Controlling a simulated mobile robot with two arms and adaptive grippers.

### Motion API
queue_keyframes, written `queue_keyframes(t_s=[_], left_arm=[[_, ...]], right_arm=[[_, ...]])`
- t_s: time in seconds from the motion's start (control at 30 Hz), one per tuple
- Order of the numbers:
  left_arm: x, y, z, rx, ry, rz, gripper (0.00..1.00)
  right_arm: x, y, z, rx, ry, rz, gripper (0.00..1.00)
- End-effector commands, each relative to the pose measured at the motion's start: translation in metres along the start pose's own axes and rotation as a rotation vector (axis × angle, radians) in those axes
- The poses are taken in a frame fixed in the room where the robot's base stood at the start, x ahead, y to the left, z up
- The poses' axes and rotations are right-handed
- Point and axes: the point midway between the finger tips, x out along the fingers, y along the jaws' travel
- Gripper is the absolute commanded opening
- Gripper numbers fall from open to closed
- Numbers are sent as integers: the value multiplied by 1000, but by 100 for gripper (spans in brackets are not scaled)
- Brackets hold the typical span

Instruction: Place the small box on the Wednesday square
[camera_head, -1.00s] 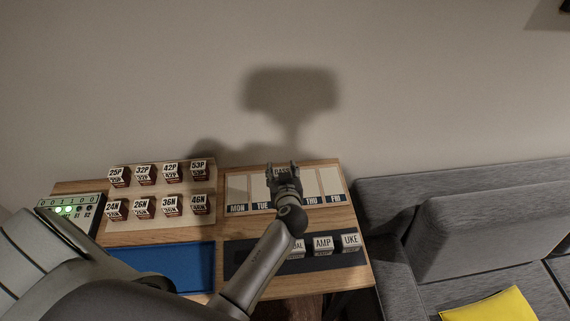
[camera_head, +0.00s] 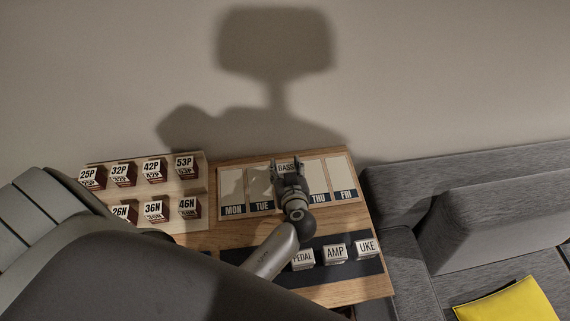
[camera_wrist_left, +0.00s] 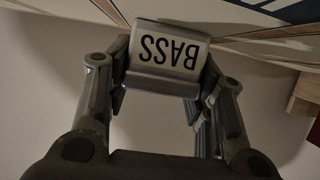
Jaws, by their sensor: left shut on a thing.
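The small box (camera_head: 287,168) is whitish and reads BASS. My left gripper (camera_head: 289,180) is shut on it. In the left wrist view the BASS box (camera_wrist_left: 168,50) is clamped between both fingers, its lettering upside down. The weekday board (camera_head: 340,172) has light columns with dark labels MON, TUE, THU and FRI showing. My left gripper and the box are over the column between TUE and THU, near its top; the gripper hides that column's label. I cannot tell whether the box touches the board. My right gripper is not in view.
Boxes marked PEDAL (camera_head: 303,260), AMP (camera_head: 335,254) and UKE (camera_head: 367,249) stand on a dark strip in front of the board. Several numbered boxes sit on a light rack (camera_head: 187,226) at the left. A grey sofa (camera_head: 475,210) is at the right.

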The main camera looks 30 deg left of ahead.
Motion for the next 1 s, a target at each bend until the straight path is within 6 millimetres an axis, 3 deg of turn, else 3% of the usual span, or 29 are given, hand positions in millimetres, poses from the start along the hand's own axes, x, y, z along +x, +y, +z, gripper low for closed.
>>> queue_keyframes(t_s=[0.13, 0.33, 0.37, 0.53, 1.0], left_arm=[[0, -1, 5, 1, -11, -2, 24], [2, -1, 8, 0, -9, -2, 24], [1, -1, 8, 0, -9, -2, 50], [1, -1, 6, 1, -9, -2, 70], [-1, -1, 1, 2, -8, -1, 70]], right_arm=[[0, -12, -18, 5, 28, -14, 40], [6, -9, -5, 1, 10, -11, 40], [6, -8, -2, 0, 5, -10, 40], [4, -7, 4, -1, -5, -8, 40], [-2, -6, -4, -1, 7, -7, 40]])
